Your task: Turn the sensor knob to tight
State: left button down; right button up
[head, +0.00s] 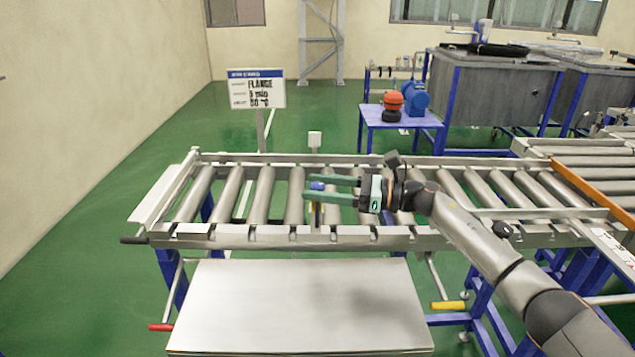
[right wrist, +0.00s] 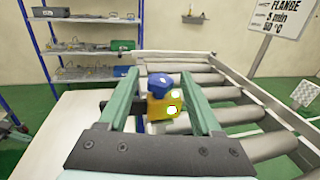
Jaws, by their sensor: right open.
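The sensor has a yellow body (right wrist: 158,107) with a blue knob (right wrist: 160,82) on top, and two bright round spots show on the body's side. In the head view the blue knob (head: 317,186) is small, at the conveyor's near rail. My right gripper (head: 310,189) reaches in from the right with its green fingers level and apart. The knob lies between the fingers, near their tips. In the right wrist view a gap shows on both sides of the knob between the fingers (right wrist: 162,76). Any tight or loose marking is too small to read. My left gripper is not in view.
The roller conveyor (head: 235,232) runs across the middle, with a bare metal table (head: 300,300) in front. A blue table (head: 400,117) with an orange and a blue device stands farther back. A shelf (right wrist: 88,48) shows in the right wrist view.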

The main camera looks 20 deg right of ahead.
jog(key=shift+w+a, duration=0.15)
jog(key=shift+a, duration=0.15)
grip_shut()
dwell(0.4)
